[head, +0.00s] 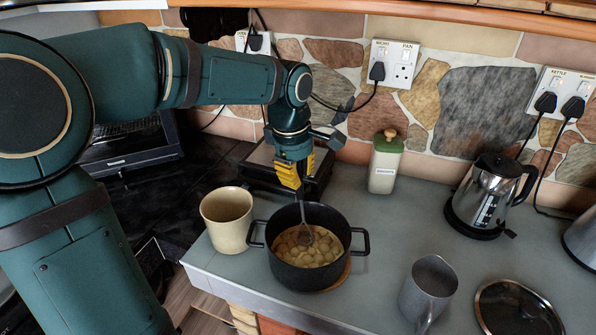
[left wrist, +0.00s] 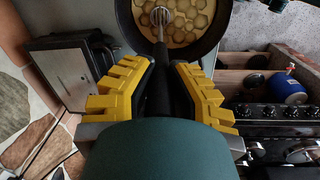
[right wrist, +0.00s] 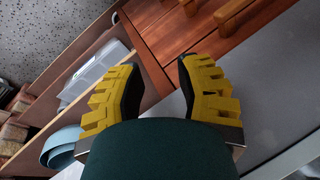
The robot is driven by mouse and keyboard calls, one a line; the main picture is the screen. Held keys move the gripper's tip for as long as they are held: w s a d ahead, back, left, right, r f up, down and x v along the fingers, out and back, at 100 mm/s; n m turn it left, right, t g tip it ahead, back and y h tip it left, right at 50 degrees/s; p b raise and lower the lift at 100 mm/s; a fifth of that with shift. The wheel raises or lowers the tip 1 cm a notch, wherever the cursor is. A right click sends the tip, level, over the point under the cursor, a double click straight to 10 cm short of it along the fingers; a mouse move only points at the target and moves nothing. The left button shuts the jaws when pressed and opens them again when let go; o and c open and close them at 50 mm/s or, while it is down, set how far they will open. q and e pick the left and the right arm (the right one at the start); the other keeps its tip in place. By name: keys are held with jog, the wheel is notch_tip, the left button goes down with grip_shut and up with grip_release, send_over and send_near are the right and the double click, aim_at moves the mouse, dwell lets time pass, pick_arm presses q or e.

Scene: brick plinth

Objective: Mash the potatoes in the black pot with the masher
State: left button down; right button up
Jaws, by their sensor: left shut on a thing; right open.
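The black pot (head: 310,279) stands on the counter with its two handles to left and right, and it also shows in the left wrist view (left wrist: 224,22). Pale round potatoes (head: 321,253) lie in it, whole in outline. My left gripper (head: 290,180) is above the pot, shut on the dark handle of the masher (head: 304,236). The masher hangs down into the pot with its head at the potatoes; I cannot tell how firmly it touches them. In the left wrist view the masher head (left wrist: 161,15) shows inside the pot. My right gripper (right wrist: 158,85) is open and empty, away from the pot.
A cream container (head: 227,220) stands close left of the pot. A grey mug (head: 428,290) and a glass lid (head: 515,308) are to the right, near the front. A green-lidded canister (head: 384,165) and a kettle (head: 487,195) stand farther back. The counter between pot and kettle is clear.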

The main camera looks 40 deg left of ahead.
aim_at(299, 197)
pick_arm(q)
jog(key=shift+f+b, duration=0.95)
jog(key=shift+f, duration=0.7)
jog(key=shift+r, duration=0.2)
notch_tip(299, 197, up, 5)
jog(key=p, duration=0.4)
jog(key=shift+f, duration=0.1)
